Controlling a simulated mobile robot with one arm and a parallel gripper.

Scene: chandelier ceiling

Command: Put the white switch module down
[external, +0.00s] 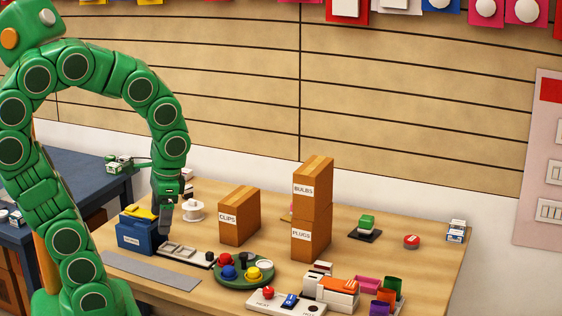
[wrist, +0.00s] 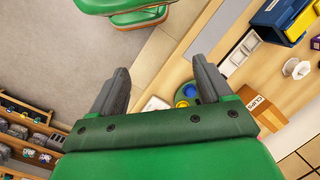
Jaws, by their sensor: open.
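My gripper (external: 165,215) points down over the left part of the wooden table, beside a blue bin and above a black tray (external: 204,262). In the wrist view my gripper (wrist: 160,85) has its two grey fingers spread wide with nothing between them. Pale, flat modules (external: 179,250) lie in the black tray, just below and right of the fingers; the wrist view shows pale pieces there too (wrist: 240,54). One of these may be the white switch module, but I cannot tell which. No module is in my gripper.
The blue bin (external: 134,238) holds yellow things. A white spool (external: 193,212) stands behind my gripper. A green round tray (external: 262,274) with colored knobs is to the right, before the CLIPS box (external: 239,216) and stacked BULBS and PLUGS boxes (external: 312,207). A grey strip (external: 150,270) lies in front.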

